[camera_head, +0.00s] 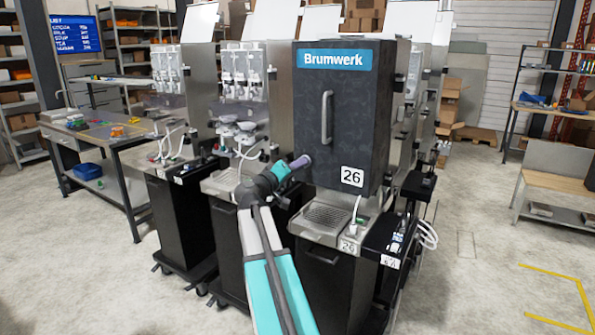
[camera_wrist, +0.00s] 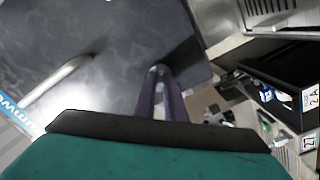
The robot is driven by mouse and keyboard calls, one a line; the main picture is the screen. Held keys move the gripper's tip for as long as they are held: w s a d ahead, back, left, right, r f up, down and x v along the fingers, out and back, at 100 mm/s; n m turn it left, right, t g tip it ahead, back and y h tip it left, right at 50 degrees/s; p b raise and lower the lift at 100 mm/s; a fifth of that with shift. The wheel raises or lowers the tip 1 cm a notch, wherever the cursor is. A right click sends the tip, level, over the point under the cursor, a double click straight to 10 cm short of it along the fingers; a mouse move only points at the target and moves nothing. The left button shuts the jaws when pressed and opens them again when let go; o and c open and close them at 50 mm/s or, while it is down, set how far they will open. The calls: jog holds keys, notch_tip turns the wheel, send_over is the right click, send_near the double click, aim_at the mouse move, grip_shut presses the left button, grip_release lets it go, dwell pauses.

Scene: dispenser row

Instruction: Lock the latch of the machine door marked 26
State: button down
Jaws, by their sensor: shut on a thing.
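The dark grey door (camera_head: 340,135) marked 26 is closed on the machine under a blue "Brumwerk" sign. It also fills the upper left of the wrist view (camera_wrist: 110,40). Its vertical bar handle (camera_head: 327,117) shows diagonally in the wrist view (camera_wrist: 58,80). My gripper (camera_head: 305,161) is at the door's lower left edge, left of the 26 label (camera_head: 352,177). In the wrist view its purple fingers (camera_wrist: 159,74) are close together, shut on a small piece at the door's edge, apparently the latch. The fingers hide most of it, so its angle cannot be told.
Below the door is a drip tray (camera_head: 325,219) with a white cable beside it. Similar dispensers (camera_head: 240,90) stand close on the left. A workbench (camera_head: 110,132) is farther left. Open floor (camera_head: 480,250) lies to the right.

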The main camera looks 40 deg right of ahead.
jog(key=shift+n, duration=3.7)
jog(key=c, duration=1.8)
grip_release()
jog(key=a, duration=0.4)
jog(key=s+a+b, duration=0.1)
jog(key=a, duration=0.4)
jog(key=s+a+b, duration=0.1)
jog(key=a, duration=0.3)
jog(key=shift+s+a+f, duration=0.1)
jog(key=shift+s+a, duration=0.15)
